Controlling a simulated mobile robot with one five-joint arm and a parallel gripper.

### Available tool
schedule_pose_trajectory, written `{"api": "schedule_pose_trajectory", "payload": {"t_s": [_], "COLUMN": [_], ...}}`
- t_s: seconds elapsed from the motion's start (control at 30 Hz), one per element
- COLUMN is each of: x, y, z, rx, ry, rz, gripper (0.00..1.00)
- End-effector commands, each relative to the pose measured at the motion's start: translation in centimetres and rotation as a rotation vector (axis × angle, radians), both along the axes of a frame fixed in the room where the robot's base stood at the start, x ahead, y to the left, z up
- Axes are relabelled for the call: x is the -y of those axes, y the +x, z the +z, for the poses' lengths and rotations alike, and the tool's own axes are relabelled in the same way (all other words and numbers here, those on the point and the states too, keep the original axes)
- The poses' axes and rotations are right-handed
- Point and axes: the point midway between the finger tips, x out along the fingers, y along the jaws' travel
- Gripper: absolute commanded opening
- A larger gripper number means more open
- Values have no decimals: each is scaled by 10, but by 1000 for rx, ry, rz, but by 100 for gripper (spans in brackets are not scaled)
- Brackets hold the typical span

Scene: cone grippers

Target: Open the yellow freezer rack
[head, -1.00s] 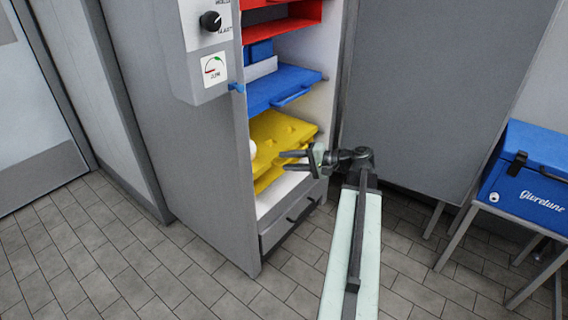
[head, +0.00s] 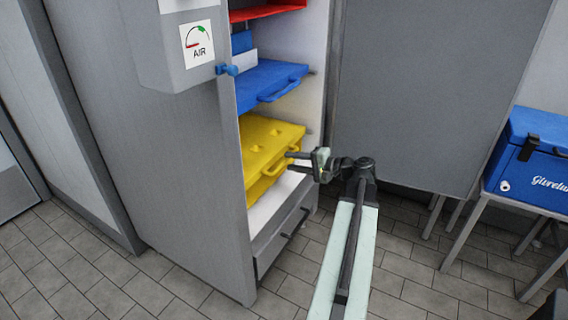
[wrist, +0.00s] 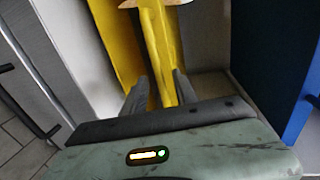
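The yellow freezer rack (head: 265,139) sits low in the open grey freezer in the head view, below a blue rack (head: 265,80). Its front handle (head: 272,171) faces my arm. My gripper (head: 289,161) is at the right end of this handle, with its two fingers apart. In the wrist view the yellow handle (wrist: 160,50) runs between the fingers of my gripper (wrist: 157,92). I see no clear grip on it; whether either finger touches it is hard to tell.
A grey drawer (head: 284,238) lies below the yellow rack. The freezer's open door (head: 420,95) stands to the right. A blue cool box (head: 535,160) rests on a metal stand at far right. Tiled floor (head: 100,265) in front is free.

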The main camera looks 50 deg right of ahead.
Motion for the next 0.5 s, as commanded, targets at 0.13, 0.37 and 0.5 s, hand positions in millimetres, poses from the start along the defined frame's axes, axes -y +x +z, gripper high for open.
{"api": "schedule_pose_trajectory", "payload": {"t_s": [0.13,0.37,0.5], "x": [-5,-8,-8], "y": [22,32,32], "z": [-6,-7,-7], "rx": [0,0,0], "ry": [-1,-1,-1], "rz": [1,0,1], "gripper": [34,34,34]}}
